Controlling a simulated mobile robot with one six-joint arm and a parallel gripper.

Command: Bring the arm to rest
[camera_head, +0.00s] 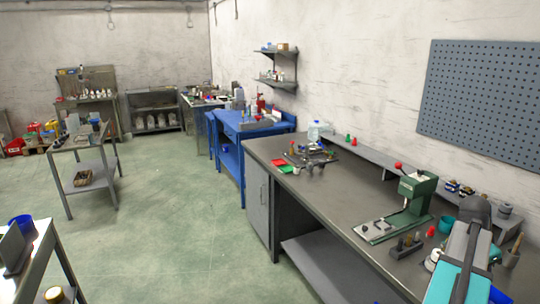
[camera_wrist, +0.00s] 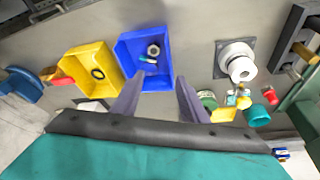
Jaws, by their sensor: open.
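My arm, with teal and grey links (camera_head: 460,262), reaches over the near right end of the long grey workbench (camera_head: 300,184) in the head view. My gripper (camera_wrist: 160,92) shows in the wrist view as two grey fingers set apart, with nothing between them. The fingers overlap the near edge of a blue bin (camera_wrist: 130,50) in the picture; whether they touch it cannot be told. The blue bin holds a nut-like ring and a small teal piece. In the head view the fingers are hidden behind the arm.
A yellow bin (camera_wrist: 82,60) with a black ring sits beside the blue one. A white cylindrical part (camera_wrist: 240,66), small jars and a red cap (camera_wrist: 270,96) lie to the right. A green press (camera_head: 418,190) stands on the bench. The floor (camera_head: 180,220) left of the bench is clear.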

